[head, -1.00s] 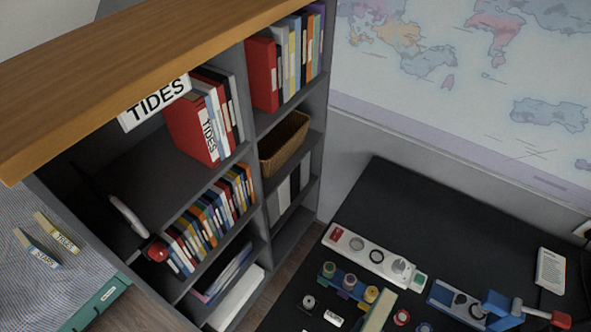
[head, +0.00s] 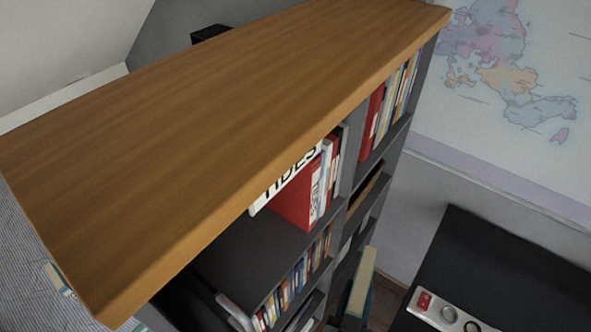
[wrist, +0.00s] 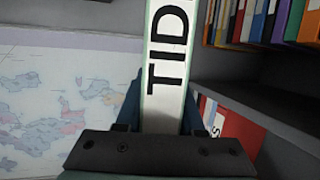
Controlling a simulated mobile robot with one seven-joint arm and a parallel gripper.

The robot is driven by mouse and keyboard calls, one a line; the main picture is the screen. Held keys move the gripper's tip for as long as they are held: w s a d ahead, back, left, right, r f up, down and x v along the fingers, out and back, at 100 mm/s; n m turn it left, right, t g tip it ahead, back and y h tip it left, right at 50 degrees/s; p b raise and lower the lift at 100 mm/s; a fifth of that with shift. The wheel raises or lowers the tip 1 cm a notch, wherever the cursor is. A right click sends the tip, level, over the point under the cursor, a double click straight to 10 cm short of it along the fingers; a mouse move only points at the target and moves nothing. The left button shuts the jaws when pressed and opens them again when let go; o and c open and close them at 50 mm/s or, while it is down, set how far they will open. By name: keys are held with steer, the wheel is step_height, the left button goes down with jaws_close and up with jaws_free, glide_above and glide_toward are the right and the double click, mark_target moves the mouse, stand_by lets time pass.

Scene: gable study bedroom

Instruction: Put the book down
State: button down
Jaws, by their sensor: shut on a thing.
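The book (wrist: 166,70) stands upright in my gripper in the wrist view. Its white spine has green edges and large black letters starting "TID"; its top is cut off. My gripper (wrist: 160,125) is shut on its lower part. In the head view the book (head: 363,276) shows as a narrow cream and teal shape in front of the shelf unit's right-hand column, and my gripper below it is mostly hidden or cut off. The shelf unit (head: 250,100) has a wide wooden top.
A red book (head: 297,208) stands beside other books in the left upper compartment, with bare shelf (head: 240,250) left of it. More books (head: 388,110) fill the right upper compartment. The black desk (head: 500,265) is at right. The wooden top is largely clear.

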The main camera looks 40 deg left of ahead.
steer(key=w+a+r+n+g+y+p, duration=0.1)
steer(key=w+a+r+n+g+y, duration=0.2)
steer(key=r, duration=0.4)
steer(key=w+a+r+n+g+y, duration=0.1)
steer(key=w+r+n+g+y, duration=0.25)
steer(key=r+n, duration=0.2)
steer(key=s+d+r+n+g+y+p, duration=0.1)
steer(key=s+d+r+n+g+y, duration=0.2)
steer(key=s+d+r+n+g, duration=0.6)
steer(key=s+a+m+p, duration=0.2)
steer(key=s+a+p, duration=0.1)
steer(key=a, duration=2.5)
steer(key=shift+a+f, duration=0.3)
steer(key=shift+m, duration=0.25)
